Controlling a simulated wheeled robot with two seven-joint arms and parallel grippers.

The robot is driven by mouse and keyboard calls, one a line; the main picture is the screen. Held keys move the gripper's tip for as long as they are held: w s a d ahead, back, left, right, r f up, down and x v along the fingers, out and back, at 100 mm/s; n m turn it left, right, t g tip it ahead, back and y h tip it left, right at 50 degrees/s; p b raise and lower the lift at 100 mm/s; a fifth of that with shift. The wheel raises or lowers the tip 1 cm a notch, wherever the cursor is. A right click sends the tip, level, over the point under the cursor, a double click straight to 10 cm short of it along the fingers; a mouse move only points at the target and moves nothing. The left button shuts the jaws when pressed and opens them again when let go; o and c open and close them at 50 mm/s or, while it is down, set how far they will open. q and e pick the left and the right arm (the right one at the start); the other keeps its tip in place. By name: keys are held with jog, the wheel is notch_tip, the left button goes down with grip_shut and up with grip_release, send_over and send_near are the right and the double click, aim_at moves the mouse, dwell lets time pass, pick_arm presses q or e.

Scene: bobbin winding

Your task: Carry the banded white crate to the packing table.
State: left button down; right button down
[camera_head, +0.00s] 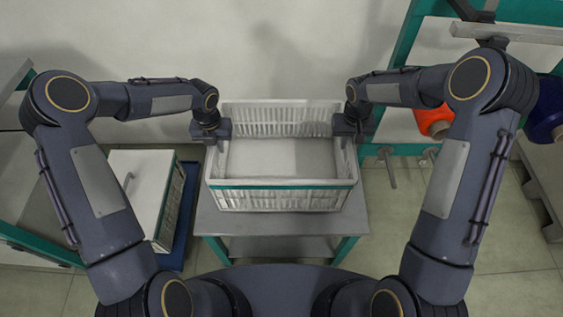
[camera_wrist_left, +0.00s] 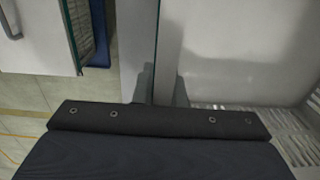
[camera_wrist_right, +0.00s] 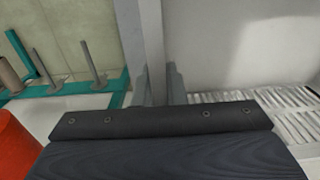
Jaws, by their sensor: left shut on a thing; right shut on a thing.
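The white crate (camera_head: 282,201) has slatted walls and a teal band along its near side. It is upright and looks empty, over a grey-topped stand (camera_head: 230,222) with teal legs. I cannot tell whether it rests on the stand or hangs just above it. My left gripper (camera_head: 222,139) is shut on the crate's left wall, and my right gripper (camera_head: 345,139) is shut on its right wall. The wrist views show the fingers around the left wall (camera_wrist_left: 171,45) and the right wall (camera_wrist_right: 150,45). I cannot tell which surface is the packing table.
A white box with a handle (camera_head: 137,190) stands on a blue base (camera_head: 181,222) at left, beside grey-topped teal furniture (camera_head: 15,185). At right, a teal rack (camera_head: 398,62) carries an orange spool (camera_head: 431,122) and a blue spool (camera_head: 547,118). A pale wall is close behind the crate.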

pick_arm(q)
jog(key=shift+r, duration=0.15)
pick_arm(e)
jog(key=shift+r, duration=0.15)
